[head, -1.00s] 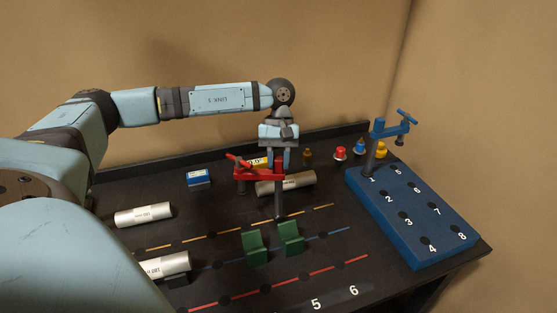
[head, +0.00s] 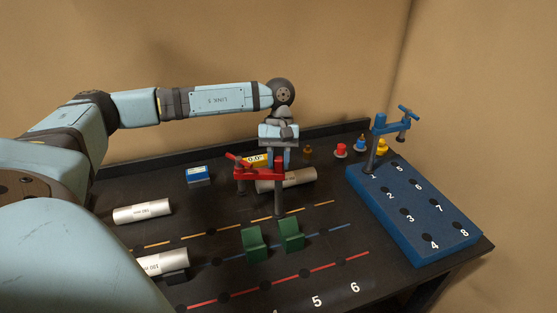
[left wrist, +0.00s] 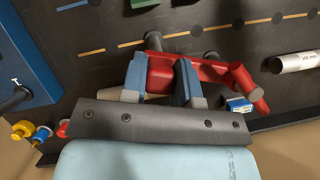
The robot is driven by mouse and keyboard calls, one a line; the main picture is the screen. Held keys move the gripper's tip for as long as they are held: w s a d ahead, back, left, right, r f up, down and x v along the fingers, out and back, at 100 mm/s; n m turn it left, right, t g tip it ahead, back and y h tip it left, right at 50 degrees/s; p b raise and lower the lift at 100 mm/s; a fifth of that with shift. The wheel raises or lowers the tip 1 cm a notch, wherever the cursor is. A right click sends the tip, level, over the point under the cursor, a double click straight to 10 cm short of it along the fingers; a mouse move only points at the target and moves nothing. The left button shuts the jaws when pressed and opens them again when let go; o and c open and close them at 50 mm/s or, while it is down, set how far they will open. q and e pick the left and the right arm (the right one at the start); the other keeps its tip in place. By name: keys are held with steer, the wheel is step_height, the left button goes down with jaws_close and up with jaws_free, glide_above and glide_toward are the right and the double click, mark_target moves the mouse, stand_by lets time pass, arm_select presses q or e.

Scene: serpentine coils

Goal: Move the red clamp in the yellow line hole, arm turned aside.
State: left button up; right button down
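The red clamp (head: 262,174) stands upright, its dark post on the yellow line (head: 316,206) at the back of the board. Its red arm points left in the head view, along the board. My left gripper (head: 279,160) is at the clamp's far side, near the top of the post. In the left wrist view its fingers (left wrist: 160,78) stand apart with the red clamp (left wrist: 212,72) between and behind them. I cannot tell whether they press on it. The post's foot hides the hole under it. My right gripper is not in view.
A silver cylinder (head: 300,179) lies close behind the clamp. Two green blocks (head: 255,244) stand in front on the blue line. A blue block (head: 408,222) with numbered holes carries a blue clamp (head: 380,127) at right. A small blue box (head: 198,175) is at left.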

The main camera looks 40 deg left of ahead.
arm_select(q)
steer(key=o, duration=0.5)
steer(key=shift+f, duration=0.1)
steer(key=b+v, duration=0.1)
steer(key=v, duration=1.2)
steer(key=shift+w+a+r, duration=0.1)
steer(key=shift+w+r, duration=0.1)
steer(key=shift+r, duration=0.15)
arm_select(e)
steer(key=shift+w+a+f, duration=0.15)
arm_select(q)
steer(key=shift+f, duration=0.1)
